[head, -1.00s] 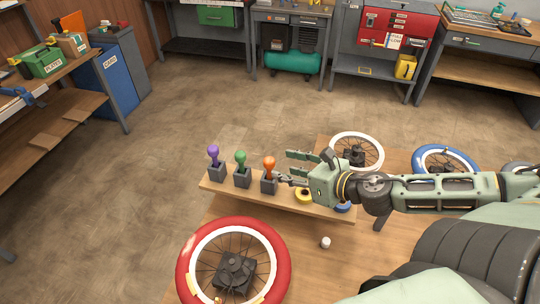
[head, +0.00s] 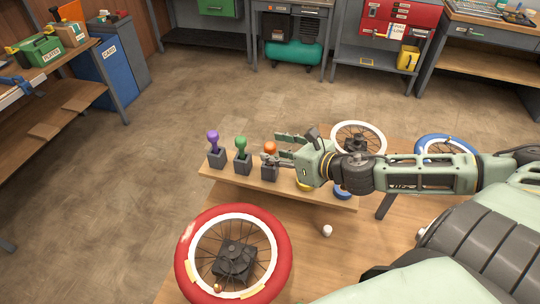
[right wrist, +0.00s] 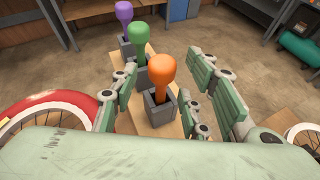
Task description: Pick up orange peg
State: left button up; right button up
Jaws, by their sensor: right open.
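The orange peg (head: 270,147) stands upright in a dark grey block on a narrow wooden shelf board (head: 232,184). It also shows in the right wrist view (right wrist: 161,72), between the open fingers, with its lower end in the grey holder (right wrist: 160,108). My right gripper (head: 276,148) is open and reaches in from the right, its fingertips at the peg; the fingers partly cover the peg's lower part in the head view. I cannot tell whether they touch it. My left gripper is not in view.
A green peg (head: 241,143) and a purple peg (head: 213,138) stand in blocks left of the orange one. A red-tyred wheel (head: 190,255) lies in front. White (head: 375,130) and blue (head: 424,148) wheels lie behind.

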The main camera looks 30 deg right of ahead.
jog(key=shift+p+x, duration=0.3)
jog(key=shift+x, duration=0.6)
jog(key=shift+w+a+f, duration=0.2)
jog(key=shift+w+a, duration=0.05)
jog(key=shift+w, duration=0.25)
jog(key=shift+c, duration=0.2)
grip_shut()
